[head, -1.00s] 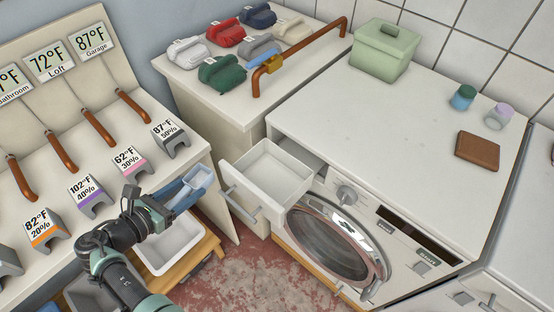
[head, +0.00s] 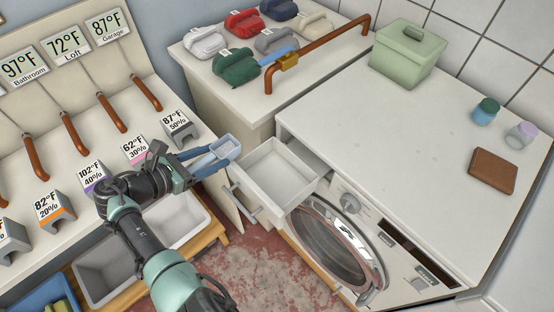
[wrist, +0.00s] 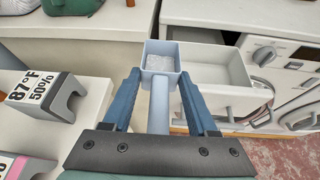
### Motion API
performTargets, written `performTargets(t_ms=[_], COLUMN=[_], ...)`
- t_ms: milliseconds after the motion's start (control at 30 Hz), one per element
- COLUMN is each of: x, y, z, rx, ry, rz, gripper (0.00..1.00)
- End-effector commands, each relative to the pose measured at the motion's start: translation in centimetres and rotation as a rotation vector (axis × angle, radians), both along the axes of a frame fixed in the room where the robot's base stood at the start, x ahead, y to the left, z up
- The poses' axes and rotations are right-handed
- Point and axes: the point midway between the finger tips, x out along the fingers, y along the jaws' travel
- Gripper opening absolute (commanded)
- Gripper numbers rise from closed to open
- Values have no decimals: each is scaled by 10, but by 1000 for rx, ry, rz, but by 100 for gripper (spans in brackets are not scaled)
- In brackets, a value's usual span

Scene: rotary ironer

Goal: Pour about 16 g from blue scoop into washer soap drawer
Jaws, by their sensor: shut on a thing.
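The blue scoop (head: 226,147) is held level by its handle in my gripper (head: 196,160), just left of the washer soap drawer. In the wrist view the scoop (wrist: 160,60) holds whitish powder (wrist: 160,63), and my gripper's blue fingers (wrist: 158,105) are shut on the handle. The soap drawer (head: 282,180) is pulled out of the washer (head: 400,130) and looks empty inside. The drawer also shows in the wrist view (wrist: 240,70), behind and to the right of the scoop, whose cup overlaps its left end in that picture.
A counter with orange levers and tented labels (head: 178,127) stands on the left. White and grey basins (head: 175,222) lie below my arm. A side counter with several coloured bundles (head: 237,66) and an orange rail (head: 330,40) stands behind. A green box (head: 408,55) sits on the washer.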

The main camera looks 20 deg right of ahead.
Motion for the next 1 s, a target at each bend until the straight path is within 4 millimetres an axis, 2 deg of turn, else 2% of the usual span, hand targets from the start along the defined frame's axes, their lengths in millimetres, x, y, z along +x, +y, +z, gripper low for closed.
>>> performTargets(t_ms=[33, 567, 833, 1000], x=[-2, -19, -28, -35], y=[-3, -24, -37, -45], z=[9, 22, 11, 19], rx=[18, 229, 338, 404], ry=[-12, -173, -254, -306], rz=[-2, -3, -5, -4], gripper=[4, 4, 4, 4])
